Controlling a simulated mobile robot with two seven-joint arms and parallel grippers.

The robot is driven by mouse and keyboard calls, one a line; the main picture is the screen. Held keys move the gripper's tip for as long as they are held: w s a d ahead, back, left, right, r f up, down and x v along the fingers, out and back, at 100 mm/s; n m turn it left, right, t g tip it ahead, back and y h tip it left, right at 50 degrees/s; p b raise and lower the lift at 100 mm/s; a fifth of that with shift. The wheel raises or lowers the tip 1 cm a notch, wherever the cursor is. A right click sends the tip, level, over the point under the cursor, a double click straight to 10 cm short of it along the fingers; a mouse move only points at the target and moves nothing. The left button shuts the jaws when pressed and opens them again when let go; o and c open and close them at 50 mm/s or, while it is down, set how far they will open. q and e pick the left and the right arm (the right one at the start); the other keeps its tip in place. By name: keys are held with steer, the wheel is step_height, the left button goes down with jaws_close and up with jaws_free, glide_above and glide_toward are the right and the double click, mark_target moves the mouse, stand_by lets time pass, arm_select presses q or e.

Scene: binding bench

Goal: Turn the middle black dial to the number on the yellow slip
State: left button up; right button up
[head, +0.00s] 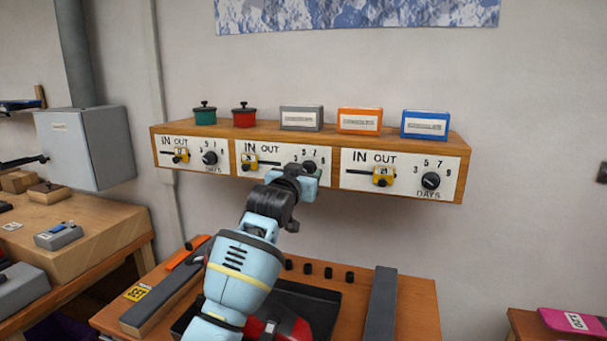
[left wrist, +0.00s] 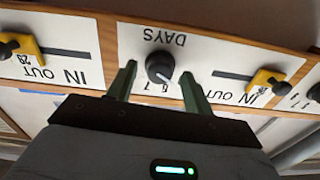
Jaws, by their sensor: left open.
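The middle black dial (head: 309,166) sits on the middle white panel of the shelf, partly behind my left gripper (head: 306,177). In the left wrist view, turned upside down, the dial (left wrist: 159,66) shows whole. The two green fingers of my left gripper (left wrist: 158,74) stand open on either side of it, with gaps visible. The dial's pale pointer mark slants to the lower right in that view. Some scale numbers are hidden by the gripper. A yellow slip (head: 137,292) lies at the table's left; it seems to read SET, and its number is too small to read. My right gripper is not in view.
Black dials on the left panel (head: 209,158) and right panel (head: 431,181) flank the middle one. Yellow sliders (head: 249,162) sit beside the dials. Boxes and two small pots (head: 244,117) stand on the shelf top. Several black pegs (head: 328,272) lie on the table below.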

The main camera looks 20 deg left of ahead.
arm_select(q)
steer(key=shift+w, duration=0.1)
steer(key=c, duration=1)
steer(key=shift+m, duration=0.3)
steer(key=m, duration=0.3)
steer(key=shift+m, duration=2.1)
steer(key=o, duration=1)
